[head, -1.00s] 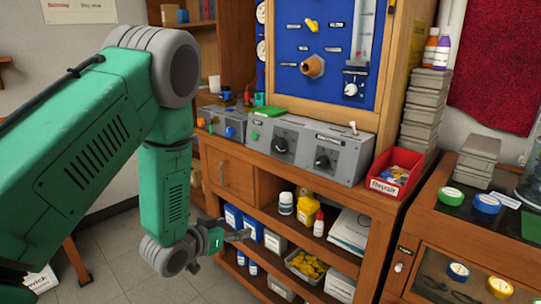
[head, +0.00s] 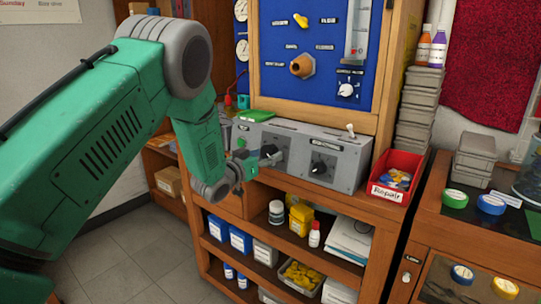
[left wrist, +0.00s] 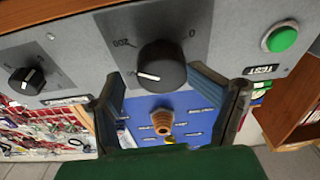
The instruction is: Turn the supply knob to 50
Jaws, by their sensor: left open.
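A black knob with a white pointer line (left wrist: 162,66) is on the grey panel (left wrist: 228,38) in the left wrist view, with scale marks reading 0 and 200. The pointer line lies on its left side in that view. My left gripper (head: 266,158) is open in front of this knob, its fingers on either side of it; contact is unclear. In the head view the gripper partly hides the knob. A second black knob (head: 321,167) sits to the right on the same panel; it also shows in the left wrist view (left wrist: 26,80). My right gripper is not in view.
A green button (left wrist: 282,39) is beside the knob. A blue board (head: 290,40) with a brass fitting (head: 302,66) rises behind the panel. A red Repair bin (head: 396,178) is at right. Shelves (head: 290,235) with bottles and boxes are below.

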